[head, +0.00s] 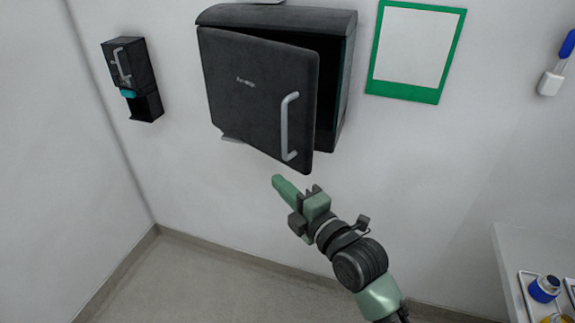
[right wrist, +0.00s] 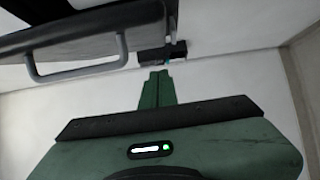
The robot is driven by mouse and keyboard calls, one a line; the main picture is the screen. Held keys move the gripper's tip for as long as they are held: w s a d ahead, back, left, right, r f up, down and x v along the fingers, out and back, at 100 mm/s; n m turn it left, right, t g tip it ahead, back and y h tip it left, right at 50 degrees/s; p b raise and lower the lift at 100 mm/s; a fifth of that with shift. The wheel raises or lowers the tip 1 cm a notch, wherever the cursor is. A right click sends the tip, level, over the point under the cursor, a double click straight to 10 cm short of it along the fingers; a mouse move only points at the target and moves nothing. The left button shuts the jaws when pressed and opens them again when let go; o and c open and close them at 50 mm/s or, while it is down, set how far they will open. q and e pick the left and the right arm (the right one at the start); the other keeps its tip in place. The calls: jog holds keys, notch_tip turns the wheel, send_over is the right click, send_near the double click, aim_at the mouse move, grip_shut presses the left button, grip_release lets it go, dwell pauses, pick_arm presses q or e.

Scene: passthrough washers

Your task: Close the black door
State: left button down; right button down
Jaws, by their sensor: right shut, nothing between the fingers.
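The black door (head: 255,98) is on the front of a black wall cabinet (head: 285,17). It stands partly open, with a dark gap along its right side. A grey bar handle (head: 289,127) is on the door's right part. In the right wrist view the door's underside (right wrist: 100,42) and handle (right wrist: 75,70) show at the upper left. My right gripper (head: 277,181) is below the door's lower right corner, apart from it. Its green fingers (right wrist: 155,88) are shut together and hold nothing. My left gripper is not in view.
A smaller black dispenser (head: 130,75) hangs on the wall at the left. A green-framed sheet (head: 415,50) is right of the cabinet. A white counter (head: 507,265) with a tray and small items stands at the lower right. The floor below is clear.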

jog(key=w, duration=0.2)
jog(key=w+d+p, duration=0.1)
jog(key=w, duration=0.2)
jog(key=shift+w+p, duration=0.15)
jog(key=shift+p, duration=0.15)
